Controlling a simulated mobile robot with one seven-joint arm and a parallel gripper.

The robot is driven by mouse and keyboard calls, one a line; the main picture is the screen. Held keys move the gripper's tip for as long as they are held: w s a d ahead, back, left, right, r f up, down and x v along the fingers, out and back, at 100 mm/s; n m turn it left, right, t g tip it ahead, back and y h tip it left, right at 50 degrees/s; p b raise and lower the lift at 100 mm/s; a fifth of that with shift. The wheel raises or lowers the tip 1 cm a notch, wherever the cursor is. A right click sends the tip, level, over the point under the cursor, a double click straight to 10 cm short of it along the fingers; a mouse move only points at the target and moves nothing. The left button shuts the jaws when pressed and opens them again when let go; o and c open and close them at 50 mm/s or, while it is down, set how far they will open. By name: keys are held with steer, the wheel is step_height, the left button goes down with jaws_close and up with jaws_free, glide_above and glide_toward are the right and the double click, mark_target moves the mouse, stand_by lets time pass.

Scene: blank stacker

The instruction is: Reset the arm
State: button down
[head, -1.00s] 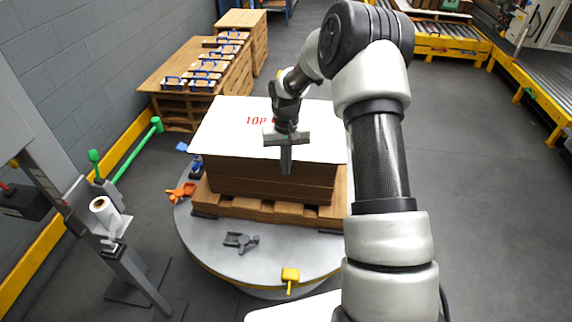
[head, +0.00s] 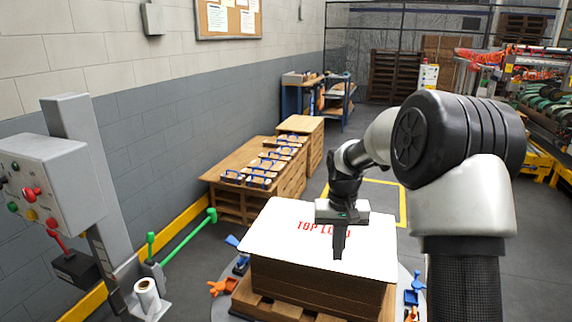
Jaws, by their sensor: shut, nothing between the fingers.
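My gripper (head: 339,252) hangs from my arm in the head view, fingers pointing down and shut, with nothing between them. It shows in front of a white top sheet (head: 275,235) with red lettering, which it partly hides. The sheet lies on a stack of brown blanks (head: 310,286) on a wooden pallet (head: 262,305). I cannot tell the exact height of the gripper over the sheet. My arm reaches in from the right side of the view.
A grey control post with buttons (head: 42,180) stands at the left, with a white roll (head: 147,292) below. Green rails (head: 186,236) and an orange clamp (head: 222,287) lie left of the stack. Wooden tables with blue-handled pieces (head: 235,192) stand behind. Open floor (head: 540,235) shows at right.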

steer(key=s+a+r+t, duration=0.2)
steer(key=s+r+t, duration=0.1)
steer(key=s+r, duration=1.25)
steer(key=s+r+n+t, duration=0.1)
steer(key=s+t, duration=0.1)
steer(key=s, duration=1.2)
step_height(320, 180, up, 15)
steer(key=p, duration=1.4)
steer(key=shift+a, duration=0.3)
